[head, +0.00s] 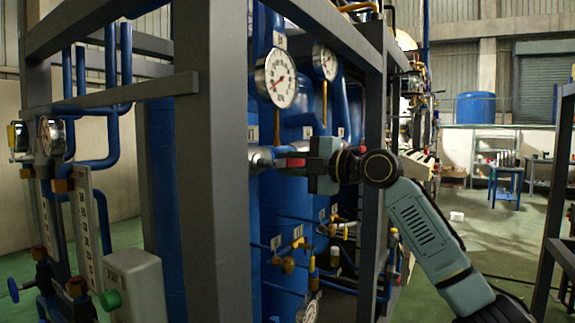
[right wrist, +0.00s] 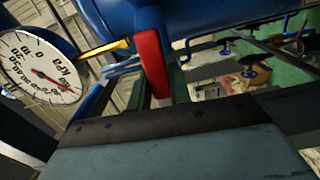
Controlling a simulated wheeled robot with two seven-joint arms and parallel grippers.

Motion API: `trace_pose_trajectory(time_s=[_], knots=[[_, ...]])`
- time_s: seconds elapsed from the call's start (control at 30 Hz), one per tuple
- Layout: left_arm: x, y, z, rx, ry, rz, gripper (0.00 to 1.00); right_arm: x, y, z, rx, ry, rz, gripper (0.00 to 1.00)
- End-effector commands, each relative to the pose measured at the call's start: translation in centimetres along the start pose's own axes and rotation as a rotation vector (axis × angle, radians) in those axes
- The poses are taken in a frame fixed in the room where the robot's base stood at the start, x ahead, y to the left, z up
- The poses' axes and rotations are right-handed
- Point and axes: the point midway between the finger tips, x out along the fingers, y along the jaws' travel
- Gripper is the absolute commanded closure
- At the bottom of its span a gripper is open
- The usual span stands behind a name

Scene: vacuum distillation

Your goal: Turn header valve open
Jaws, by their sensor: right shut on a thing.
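The header valve shows a red handle (head: 296,162) on a silver body (head: 262,158) at the front of the blue pipework in the head view. My right gripper (head: 298,168) reaches in from the right and is shut on the red handle. In the right wrist view the red handle (right wrist: 152,65) stands upright between the jaws, below a blue pipe (right wrist: 170,15). The jaws partly hide the handle, so its exact angle is hard to tell. My left gripper is not in view.
A round gauge (head: 276,78) hangs just above the valve, with a second gauge (head: 325,62) behind it. A grey frame post (head: 372,200) stands close to my right arm, and another post (head: 212,220) stands left of the valve. Small brass valves (head: 288,264) sit lower down.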

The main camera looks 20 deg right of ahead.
Motion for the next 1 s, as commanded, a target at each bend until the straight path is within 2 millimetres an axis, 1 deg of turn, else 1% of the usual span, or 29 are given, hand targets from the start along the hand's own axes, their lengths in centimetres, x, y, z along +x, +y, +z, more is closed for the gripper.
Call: trace_pose_trajectory(time_s=[0.17,0.2,0.33,0.6,0.73,0.87,1.0], knots=[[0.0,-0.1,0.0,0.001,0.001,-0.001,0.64,0.0,0.0,0.0,0.0,0.001,-0.001,1.0],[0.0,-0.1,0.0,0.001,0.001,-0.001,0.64,0.0,0.0,0.0,0.0,0.001,-0.001,0.75],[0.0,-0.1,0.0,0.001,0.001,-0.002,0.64,0.0,0.0,0.0,0.001,0.001,-0.001,0.58],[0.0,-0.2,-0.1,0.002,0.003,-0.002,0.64,0.0,0.0,0.0,0.002,0.001,-0.001,0.58],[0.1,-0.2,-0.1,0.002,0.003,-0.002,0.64,-0.9,-0.1,0.1,0.002,-0.001,0.0,0.58],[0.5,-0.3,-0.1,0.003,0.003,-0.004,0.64,-3.1,-0.2,0.1,-0.003,-0.003,-0.002,0.58],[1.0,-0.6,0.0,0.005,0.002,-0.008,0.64,-6.3,-0.3,0.1,-0.001,-0.004,-0.003,0.58]])
